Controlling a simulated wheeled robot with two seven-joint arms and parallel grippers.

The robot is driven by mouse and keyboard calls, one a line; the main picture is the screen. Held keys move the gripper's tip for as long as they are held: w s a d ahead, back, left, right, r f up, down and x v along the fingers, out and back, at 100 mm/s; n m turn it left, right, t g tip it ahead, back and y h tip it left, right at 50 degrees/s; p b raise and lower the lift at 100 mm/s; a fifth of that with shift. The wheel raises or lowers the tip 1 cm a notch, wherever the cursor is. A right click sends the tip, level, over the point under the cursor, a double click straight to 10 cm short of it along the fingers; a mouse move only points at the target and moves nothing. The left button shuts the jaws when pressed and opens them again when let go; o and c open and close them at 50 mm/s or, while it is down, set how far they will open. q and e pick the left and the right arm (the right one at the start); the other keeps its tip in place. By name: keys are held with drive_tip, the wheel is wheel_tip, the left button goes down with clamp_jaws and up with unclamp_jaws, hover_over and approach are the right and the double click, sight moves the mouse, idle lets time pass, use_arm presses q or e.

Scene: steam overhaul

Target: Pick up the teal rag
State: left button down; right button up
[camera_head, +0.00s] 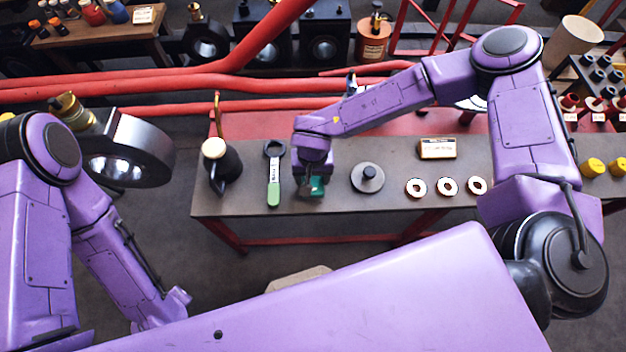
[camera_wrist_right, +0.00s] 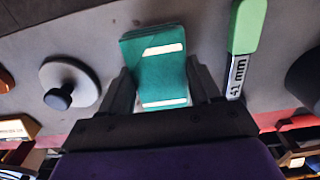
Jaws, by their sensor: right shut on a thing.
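The teal rag (camera_wrist_right: 155,60) is a folded teal cloth with pale stripes. In the right wrist view it lies between the two dark fingers of my right gripper (camera_wrist_right: 160,85), which is shut on it. In the head view only a small part of the teal rag (camera_head: 317,187) shows beside my right gripper (camera_head: 310,188), low at the grey bench top. I cannot tell whether the rag is clear of the bench. My left arm is at the left of the head view, bent downward, and its gripper fingers do not show.
A green-handled wrench (camera_head: 273,180) marked 41 mm lies just left of the rag, with a black oil can (camera_head: 222,165) beyond it. A grey disc with a knob (camera_head: 367,178) sits to the right, then three rings (camera_head: 447,187) and a labelled box (camera_head: 437,148). Bare bench lies between them.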

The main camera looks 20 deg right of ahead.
drive_tip(key=s+r, duration=0.1)
drive_tip(key=s+a+r, duration=0.1)
drive_tip(key=r, duration=0.1)
drive_tip(key=s+a+r, duration=0.1)
drive_tip(key=r, duration=0.1)
drive_tip(key=shift+s+a, duration=0.1)
drive_tip(key=shift+s, duration=0.1)
drive_tip(key=s+a+r, duration=0.5)
drive_tip(key=s, duration=0.3)
drive_tip(key=shift+s, duration=0.3)
